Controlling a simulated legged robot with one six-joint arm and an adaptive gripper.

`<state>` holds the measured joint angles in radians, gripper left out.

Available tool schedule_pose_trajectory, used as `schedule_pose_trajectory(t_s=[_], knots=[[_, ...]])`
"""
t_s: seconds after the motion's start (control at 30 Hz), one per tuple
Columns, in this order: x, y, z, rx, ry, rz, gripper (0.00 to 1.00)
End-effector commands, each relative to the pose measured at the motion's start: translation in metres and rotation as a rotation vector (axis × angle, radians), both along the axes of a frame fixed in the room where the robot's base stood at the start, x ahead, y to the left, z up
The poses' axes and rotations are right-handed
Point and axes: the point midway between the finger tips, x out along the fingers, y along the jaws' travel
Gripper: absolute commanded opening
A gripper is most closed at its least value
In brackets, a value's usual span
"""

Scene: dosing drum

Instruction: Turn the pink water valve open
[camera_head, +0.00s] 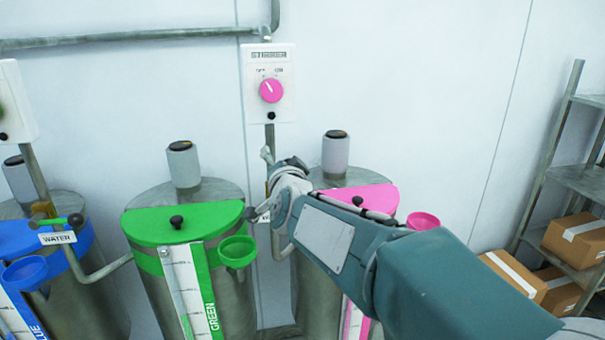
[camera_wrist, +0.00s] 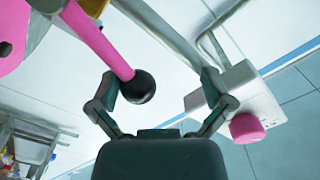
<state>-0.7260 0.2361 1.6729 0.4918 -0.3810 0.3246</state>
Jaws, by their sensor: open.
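The pink valve's lever (camera_wrist: 97,38) ends in a black ball knob (camera_wrist: 137,87), seen in the wrist view. My gripper (camera_wrist: 160,84) is open, with the knob between its two fingers, close to the left one. I cannot tell whether that finger touches the knob. In the head view my gripper (camera_head: 261,186) is in front of the wall pipe below the pink dial, and my arm and gripper hide the pink valve. The drum with the pink lid (camera_head: 372,192) stands behind my arm, partly covered.
A white panel (camera_head: 286,55) with a pink dial (camera_head: 271,90) is on the wall above my gripper. The green drum (camera_head: 170,225) stands left of it, a blue drum (camera_head: 95,290) farther left. A pink funnel (camera_head: 422,221) is beyond my forearm. Shelving with boxes (camera_head: 580,240) stands right.

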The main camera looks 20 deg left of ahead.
Motion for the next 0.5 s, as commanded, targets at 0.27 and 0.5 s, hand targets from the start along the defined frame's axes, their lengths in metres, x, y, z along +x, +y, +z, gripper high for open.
schedule_pose_trajectory(t_s=[0.27, 0.5], knots=[[-0.005, 0.008, 0.001, 0.000, 0.000, 0.003, 1.00], [-0.012, 0.020, 0.001, -0.001, 0.002, 0.004, 1.00]])
